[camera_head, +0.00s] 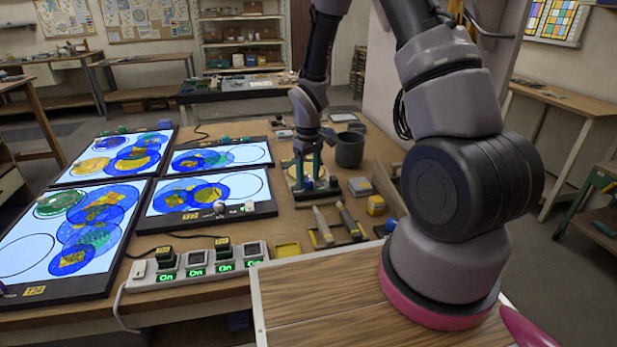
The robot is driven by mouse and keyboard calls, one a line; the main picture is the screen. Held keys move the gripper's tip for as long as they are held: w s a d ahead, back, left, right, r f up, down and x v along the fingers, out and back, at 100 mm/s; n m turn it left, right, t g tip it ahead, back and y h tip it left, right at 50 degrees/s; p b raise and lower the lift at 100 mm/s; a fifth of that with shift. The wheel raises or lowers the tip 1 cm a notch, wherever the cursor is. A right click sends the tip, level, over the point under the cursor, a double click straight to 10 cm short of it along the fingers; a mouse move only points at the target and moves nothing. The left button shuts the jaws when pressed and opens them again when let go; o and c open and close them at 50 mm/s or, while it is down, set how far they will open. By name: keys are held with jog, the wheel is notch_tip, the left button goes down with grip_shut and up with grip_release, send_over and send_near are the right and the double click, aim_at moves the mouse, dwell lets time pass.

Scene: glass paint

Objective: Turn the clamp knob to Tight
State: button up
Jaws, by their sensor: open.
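My gripper (308,166) points down over a small clamp fixture (293,188) in the middle of the workbench. Its two teal fingers are apart, one on each side of a small blue knob-like part (308,184) low between them. I cannot tell whether the fingers touch that part. Any Tight marking is too small to read, and the knob's setting cannot be told. A pale yellowish round piece shows behind the fingers on the fixture.
A dark grey cup (349,150) stands close right of my gripper. Light panels with coloured glass discs (105,215) fill the bench's left side.

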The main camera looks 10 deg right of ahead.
notch_tip(320, 180, up, 10)
jog(key=shift+r, duration=0.25)
dwell(0.3)
notch_tip(320, 180, up, 18)
jog(key=m+t, duration=0.3)
jog(key=m, duration=0.2)
send_over(309, 180)
jog(key=s+d, duration=0.4)
jog(key=s, duration=0.3)
jog(key=s+d+r+m+t+y, duration=0.1)
jog(key=s+r+m+t, duration=0.3)
jog(key=s+r, duration=0.5)
jog(key=s+m+y, duration=0.1)
jog(key=s, duration=0.3)
jog(key=shift+s+d+r, duration=0.15)
jog(key=shift+d+r, duration=0.15)
jog(key=shift+d, duration=0.05)
